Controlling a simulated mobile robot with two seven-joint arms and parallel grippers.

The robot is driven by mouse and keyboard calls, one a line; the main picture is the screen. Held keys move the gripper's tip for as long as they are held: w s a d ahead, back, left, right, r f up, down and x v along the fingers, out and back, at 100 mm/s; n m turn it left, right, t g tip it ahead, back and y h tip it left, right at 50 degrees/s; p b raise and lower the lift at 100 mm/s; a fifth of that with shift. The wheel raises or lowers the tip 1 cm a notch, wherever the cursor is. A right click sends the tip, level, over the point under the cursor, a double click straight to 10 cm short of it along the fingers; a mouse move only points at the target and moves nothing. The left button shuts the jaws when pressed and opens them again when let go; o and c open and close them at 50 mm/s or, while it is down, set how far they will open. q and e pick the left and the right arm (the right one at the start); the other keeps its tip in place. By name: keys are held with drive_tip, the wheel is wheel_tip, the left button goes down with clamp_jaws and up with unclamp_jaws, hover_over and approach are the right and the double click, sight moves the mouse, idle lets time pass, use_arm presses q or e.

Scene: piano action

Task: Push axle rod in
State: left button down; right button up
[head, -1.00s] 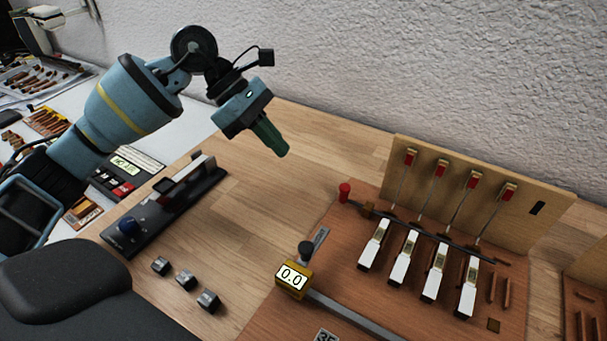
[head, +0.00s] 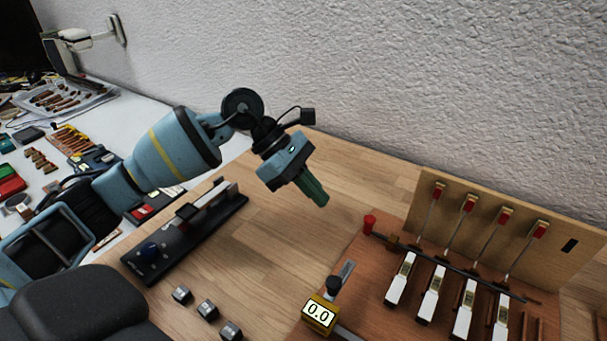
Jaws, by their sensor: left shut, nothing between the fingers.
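The axle rod (head: 455,268) is a thin dark rod running across the piano action model (head: 372,285), behind the white keys. Its red knob (head: 369,223) sits at the left end, and a stretch of rod shows between the knob and a small brown block (head: 393,242). My left gripper (head: 321,200) is shut and empty, its green fingers pointing down and right above the bare wood, left of the red knob and apart from it. My right gripper is not in view.
Several white keys (head: 433,292) with red-topped hammers stand before an upright wooden board (head: 570,222). A yellow gauge (head: 320,312) reading 0.0 is in front. A black slide device (head: 187,236) and small grey blocks (head: 207,310) lie left. Bare tabletop (head: 270,250) lies between.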

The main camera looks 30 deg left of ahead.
sight(387, 241)
use_arm(q)
drive_tip(key=x, duration=0.3)
drive_tip(key=shift+d+f, duration=0.1)
drive_tip(key=shift+w+d+p, duration=0.15)
drive_tip(key=shift+d+p, duration=0.3)
drive_tip(key=shift+d, duration=0.75)
drive_tip(key=shift+w+d, duration=0.1)
drive_tip(key=shift+d, duration=0.75)
drive_tip(key=shift+f, duration=0.1)
drive_tip(key=d, duration=0.4)
drive_tip(key=shift+d+p, duration=0.35)
drive_tip(key=shift+p, duration=0.05)
drive_tip(key=shift+a, duration=0.1)
